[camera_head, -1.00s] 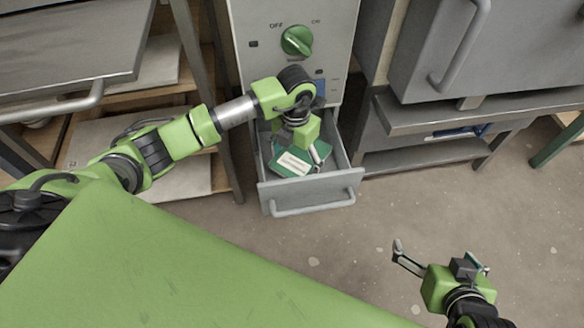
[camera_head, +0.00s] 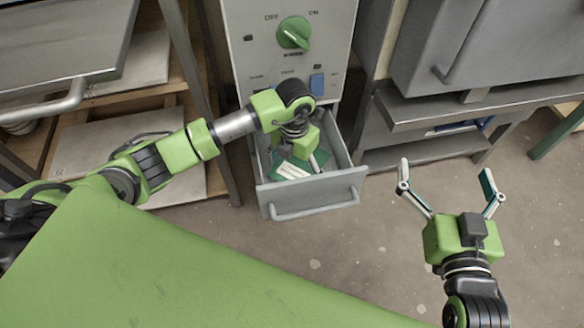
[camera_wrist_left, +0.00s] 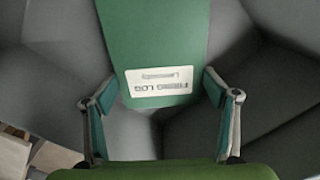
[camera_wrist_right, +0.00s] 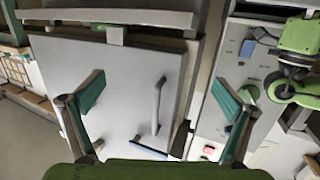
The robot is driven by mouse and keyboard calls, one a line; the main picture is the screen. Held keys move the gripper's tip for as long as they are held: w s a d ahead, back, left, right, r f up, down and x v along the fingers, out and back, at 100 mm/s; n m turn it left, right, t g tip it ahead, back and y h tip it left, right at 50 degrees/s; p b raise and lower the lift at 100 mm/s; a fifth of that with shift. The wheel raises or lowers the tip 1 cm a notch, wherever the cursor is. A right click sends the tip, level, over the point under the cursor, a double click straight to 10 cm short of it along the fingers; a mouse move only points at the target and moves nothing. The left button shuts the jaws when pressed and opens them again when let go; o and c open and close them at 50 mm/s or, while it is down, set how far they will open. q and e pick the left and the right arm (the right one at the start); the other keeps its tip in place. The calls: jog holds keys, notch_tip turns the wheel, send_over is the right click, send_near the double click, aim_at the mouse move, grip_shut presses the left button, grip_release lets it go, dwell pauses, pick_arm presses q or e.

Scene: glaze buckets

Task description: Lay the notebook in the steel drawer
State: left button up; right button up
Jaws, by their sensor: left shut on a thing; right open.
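The green notebook (camera_head: 291,171) with a white label is inside the open steel drawer (camera_head: 311,192), under my left gripper (camera_head: 306,160). In the left wrist view the notebook (camera_wrist_left: 153,45) lies between the two fingers of my left gripper (camera_wrist_left: 160,105), its label reading "FIRING LOG". The left gripper is shut on it, within the drawer's walls. Whether the notebook touches the drawer floor I cannot tell. My right gripper (camera_head: 445,176) is open and empty over the floor, right of the drawer. It also shows open in the right wrist view (camera_wrist_right: 165,92).
The grey control cabinet with a green knob (camera_head: 293,32) rises above the drawer. A steel shelf unit (camera_head: 430,150) stands to the right, wooden shelving (camera_head: 120,100) to the left. The floor (camera_head: 300,245) before the drawer is clear.

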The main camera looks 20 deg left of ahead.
aim_at(294, 172)
jog(key=shift+r, duration=0.15)
pick_arm(q)
jog(key=shift+f, duration=0.1)
jog(key=o, duration=1.2)
jog(key=shift+o, duration=0.2)
pick_arm(e)
jog(key=shift+r+t, duration=0.3)
jog(key=shift+r, duration=0.05)
pick_arm(q)
notch_tip(294, 172, up, 6)
jog(key=shift+r+p, duration=0.2)
jog(key=shift+p, duration=0.85)
notch_tip(294, 172, up, 6)
jog(key=shift+f+p, duration=0.1)
jog(key=shift+p, duration=0.55)
pick_arm(e)
jog(key=s+d+f+g+h, duration=0.1)
jog(key=s+d+f+g, duration=0.1)
jog(key=s+f+g, duration=0.2)
jog(key=s+d+f+g+h, duration=0.1)
jog(key=s+f+g, duration=0.4)
jog(key=f, duration=0.6)
jog(key=shift+s+d+h, duration=0.3)
jog(key=shift+s+d, duration=0.55)
jog(key=shift+f, duration=0.1)
